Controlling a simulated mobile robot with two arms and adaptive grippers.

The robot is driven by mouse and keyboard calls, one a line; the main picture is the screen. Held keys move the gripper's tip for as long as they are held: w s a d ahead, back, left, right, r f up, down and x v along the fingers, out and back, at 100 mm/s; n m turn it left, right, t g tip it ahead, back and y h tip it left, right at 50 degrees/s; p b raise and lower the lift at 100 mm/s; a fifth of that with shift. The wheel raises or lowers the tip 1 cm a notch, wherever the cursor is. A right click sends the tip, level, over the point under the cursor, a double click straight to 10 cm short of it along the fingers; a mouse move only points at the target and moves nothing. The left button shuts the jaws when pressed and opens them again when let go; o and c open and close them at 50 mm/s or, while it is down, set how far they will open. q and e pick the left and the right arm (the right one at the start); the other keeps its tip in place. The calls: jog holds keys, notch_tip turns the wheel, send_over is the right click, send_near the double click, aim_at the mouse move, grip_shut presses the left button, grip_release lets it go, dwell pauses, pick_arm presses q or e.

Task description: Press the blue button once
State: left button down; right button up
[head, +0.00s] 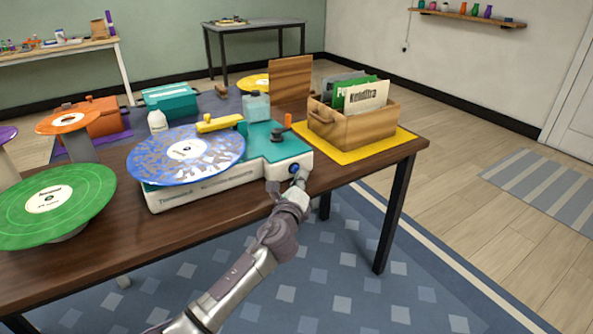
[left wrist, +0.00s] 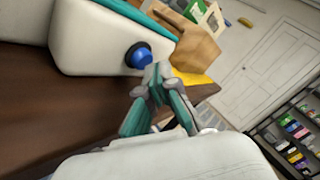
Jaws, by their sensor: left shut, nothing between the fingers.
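The blue button (head: 293,169) is on the front face of a white and teal turntable (head: 215,190), near its right end. It also shows in the left wrist view (left wrist: 138,57), round, in a dark ring. My left gripper (head: 300,179) is shut and empty in front of the button, slightly to its right in the head view. In the left wrist view the closed fingertips (left wrist: 157,76) appear just right of and below the button. I cannot tell whether they touch it. My right gripper is not in view.
A blue patterned record (head: 215,142) lies on the turntable. A wooden crate (head: 353,128) of record sleeves stands on a yellow mat (head: 390,146) to the right. A green record (head: 85,200) is at the left of the brown table (head: 120,235). The floor in front is free.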

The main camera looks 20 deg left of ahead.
pick_arm(q)
jog(key=shift+w+a, duration=0.35)
jog(key=shift+a, duration=0.1)
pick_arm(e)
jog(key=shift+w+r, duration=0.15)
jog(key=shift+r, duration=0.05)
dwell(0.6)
pick_arm(q)
jog(key=shift+s+d, duration=0.1)
dwell(0.3)
jog(key=shift+s+d, duration=0.15)
jog(key=shift+d, duration=0.05)
jog(key=shift+s+d, duration=0.4)
jog(key=shift+d, duration=0.15)
jog(key=s+d, duration=0.1)
jog(key=d, duration=0.1)
jog(key=s+d+p, duration=0.1)
jog(key=s, duration=0.1)
jog(key=shift+d, duration=0.4)
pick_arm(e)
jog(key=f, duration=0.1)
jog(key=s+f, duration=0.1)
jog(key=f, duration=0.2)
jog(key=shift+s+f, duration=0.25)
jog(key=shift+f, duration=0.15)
